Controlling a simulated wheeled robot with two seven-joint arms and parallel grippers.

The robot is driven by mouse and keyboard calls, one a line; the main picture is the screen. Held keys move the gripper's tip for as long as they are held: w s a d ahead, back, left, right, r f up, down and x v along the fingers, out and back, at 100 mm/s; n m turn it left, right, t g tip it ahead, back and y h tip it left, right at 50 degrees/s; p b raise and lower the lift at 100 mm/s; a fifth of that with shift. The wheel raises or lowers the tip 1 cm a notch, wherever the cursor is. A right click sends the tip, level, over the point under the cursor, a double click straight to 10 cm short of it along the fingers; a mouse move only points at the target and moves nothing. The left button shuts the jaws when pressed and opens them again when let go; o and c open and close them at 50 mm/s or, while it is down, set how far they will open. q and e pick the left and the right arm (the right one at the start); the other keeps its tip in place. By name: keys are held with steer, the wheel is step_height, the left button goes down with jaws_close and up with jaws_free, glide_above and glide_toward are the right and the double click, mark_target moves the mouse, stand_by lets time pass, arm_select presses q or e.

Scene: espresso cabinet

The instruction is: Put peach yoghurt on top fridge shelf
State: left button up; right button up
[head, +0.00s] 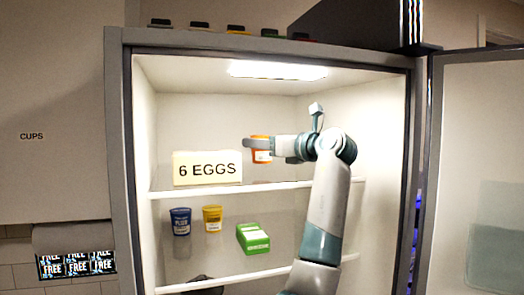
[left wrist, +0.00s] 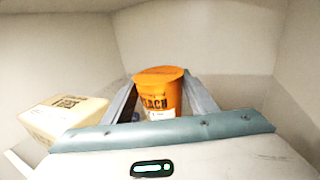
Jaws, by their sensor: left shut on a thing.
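The peach yoghurt (head: 262,156) is an orange cup with a white label, upright at the top shelf (head: 300,184) level of the open fridge. It also shows in the left wrist view (left wrist: 160,90), with "PEACH" partly readable. My left gripper (head: 258,144) is shut on it, one finger on each side, as the left wrist view (left wrist: 160,78) shows. The cup's base appears higher than the shelf's front edge; I cannot tell if it touches the shelf. My right gripper is not in view.
A "6 EGGS" box (head: 207,168) stands on the top shelf, left of the cup. The shelf below holds a blue plum cup (head: 181,221), a yellow cup (head: 213,218) and a green box (head: 253,238). The fridge door (head: 480,140) stands open at the right.

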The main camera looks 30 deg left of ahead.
arm_select(q)
steer(key=shift+f+p, duration=0.3)
steer(key=shift+f, duration=0.1)
steer(key=shift+w+a+f+p, duration=0.1)
steer(key=shift+a+f+p, duration=0.05)
steer(key=shift+f+p, duration=0.5)
steer(key=shift+f, duration=0.25)
steer(key=shift+f, duration=0.1)
steer(key=o, duration=1.1)
